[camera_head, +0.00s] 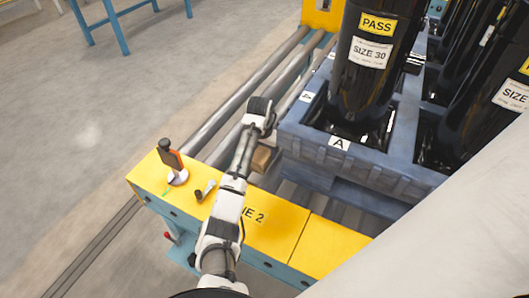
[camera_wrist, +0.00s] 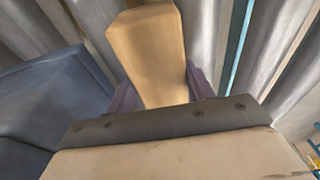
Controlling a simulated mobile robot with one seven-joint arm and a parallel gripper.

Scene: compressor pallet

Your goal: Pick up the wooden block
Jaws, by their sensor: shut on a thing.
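The wooden block (camera_wrist: 147,50) is light brown and fills the upper middle of the wrist view. My gripper (camera_wrist: 157,88) is shut on it, with a purple finger on either side of the block's near end. In the head view the wooden block (camera_head: 262,158) shows as a small brown piece just right of my arm, over the rollers and beside the blue pallet. My fingers are hidden behind the arm there. I cannot tell whether the block touches the rollers.
The blue pallet (camera_head: 308,140) with black compressors stands close on the right. Metal rollers (camera_head: 245,92) run beneath and to the left. Open floor is at left.

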